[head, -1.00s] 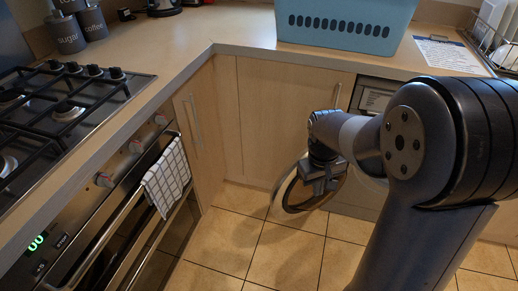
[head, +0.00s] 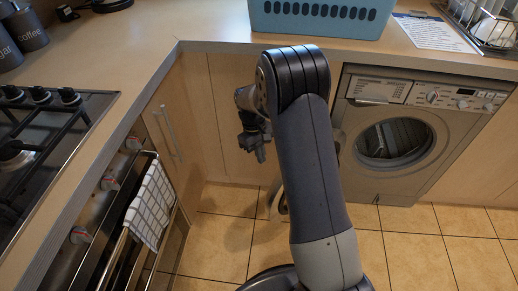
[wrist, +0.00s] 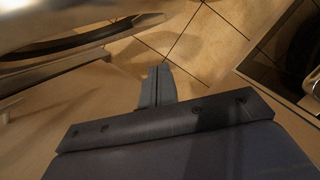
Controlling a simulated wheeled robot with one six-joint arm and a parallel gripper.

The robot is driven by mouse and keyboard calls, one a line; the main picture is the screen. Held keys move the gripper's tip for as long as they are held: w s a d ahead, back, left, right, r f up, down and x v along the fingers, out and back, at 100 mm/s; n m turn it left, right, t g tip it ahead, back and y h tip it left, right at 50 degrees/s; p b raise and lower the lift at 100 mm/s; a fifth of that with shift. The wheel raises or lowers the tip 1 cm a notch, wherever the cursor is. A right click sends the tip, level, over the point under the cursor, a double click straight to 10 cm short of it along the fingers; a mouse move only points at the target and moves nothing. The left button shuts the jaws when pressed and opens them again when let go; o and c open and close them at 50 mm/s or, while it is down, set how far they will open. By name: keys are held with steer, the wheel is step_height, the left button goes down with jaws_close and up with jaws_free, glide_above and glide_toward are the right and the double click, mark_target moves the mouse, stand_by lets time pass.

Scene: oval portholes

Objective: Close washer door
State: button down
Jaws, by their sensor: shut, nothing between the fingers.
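The washer (head: 420,172) is a silver front-loader under the counter, with its round drum opening (head: 395,140) uncovered. Its door (head: 277,203) stands swung out to the left. My arm hides most of the door in the head view; only edges show on both sides of the arm. My gripper (head: 261,157) points down in front of the cabinet, just left of the door. In the wrist view my gripper (wrist: 157,72) is shut and empty. A dark curved rim, apparently the door (wrist: 85,45), crosses the upper left there, apart from the fingertips.
The oven (head: 95,235) with a checked towel (head: 150,207) on its handle stands at the left. Wooden cabinets (head: 215,120) close off the corner behind my gripper. A blue basket (head: 320,18) sits on the counter. Tiled floor (head: 430,245) is clear at the right.

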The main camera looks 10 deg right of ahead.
steer(key=s+d+f+b, duration=0.1)
steer(key=s+d+f, duration=0.1)
steer(key=s+f, duration=0.2)
steer(key=shift+s+d+f, duration=0.15)
steer(key=shift+d, duration=0.2)
steer(key=shift+s+d, duration=0.1)
